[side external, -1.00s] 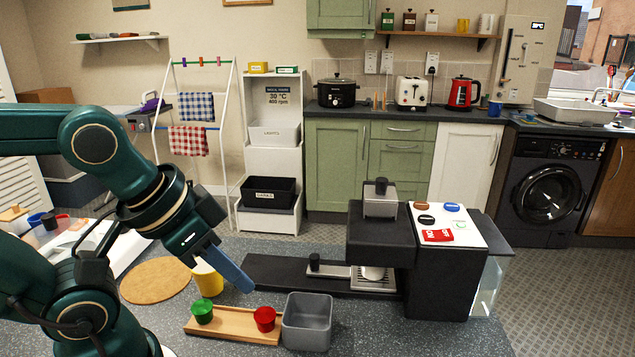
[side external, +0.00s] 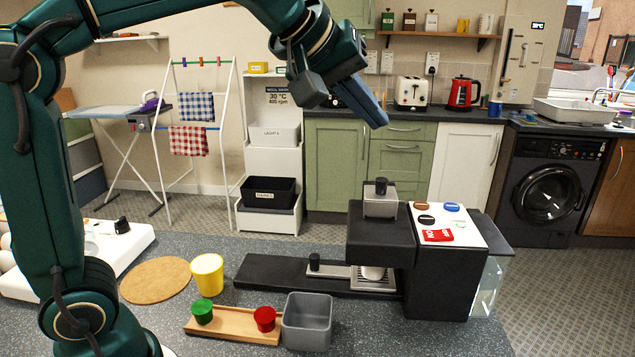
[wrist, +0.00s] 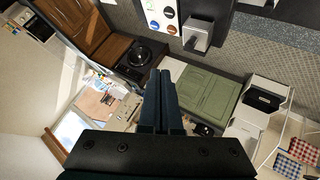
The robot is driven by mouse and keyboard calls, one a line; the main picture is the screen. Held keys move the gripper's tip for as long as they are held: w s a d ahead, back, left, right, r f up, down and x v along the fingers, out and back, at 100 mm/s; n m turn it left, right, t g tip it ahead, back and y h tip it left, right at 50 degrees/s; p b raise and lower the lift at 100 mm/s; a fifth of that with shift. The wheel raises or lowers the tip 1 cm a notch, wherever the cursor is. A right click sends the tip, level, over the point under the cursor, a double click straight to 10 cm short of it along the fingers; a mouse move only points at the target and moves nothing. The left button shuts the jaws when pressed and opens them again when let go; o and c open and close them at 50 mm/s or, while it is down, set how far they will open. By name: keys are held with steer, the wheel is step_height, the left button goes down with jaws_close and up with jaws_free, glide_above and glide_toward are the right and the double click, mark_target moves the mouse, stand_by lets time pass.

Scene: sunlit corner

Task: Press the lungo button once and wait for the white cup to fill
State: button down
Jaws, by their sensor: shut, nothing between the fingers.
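The black coffee machine (side external: 380,240) stands on the worktop. Its white top panel (side external: 470,237) carries a brown button (side external: 421,205), a blue button (side external: 451,207), a black button (side external: 426,219), a pale button (side external: 460,224) and a red tag (side external: 438,235). I cannot read which button is lungo. The white cup (side external: 373,273) is under the machine's head on the drip tray, partly hidden; its contents do not show. My gripper (side external: 378,119) is shut and empty, high above the machine and touching nothing. In the wrist view, the panel (wrist: 161,18) is near the top edge, beyond the fingertips.
A wooden tray (side external: 235,329) with a green capsule (side external: 202,312) and a red capsule (side external: 264,318) lies in front. A grey bin (side external: 307,322) stands beside it. A yellow cup (side external: 208,275) stands near a cork mat (side external: 150,280). The air above the panel is clear.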

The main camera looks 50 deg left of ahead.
steer(key=w+d+f+n, duration=0.1)
steer(key=w+d, duration=0.1)
steer(key=w, duration=0.6)
glide_above(423, 222)
step_height(423, 222, down, 5)
steer(key=shift+w+g, duration=0.1)
steer(key=shift+g, duration=0.2)
steer(key=shift+f, duration=0.15)
steer(key=shift+f, duration=4.25)
steer(key=shift+f, duration=0.1)
steer(key=shift+f, duration=0.3)
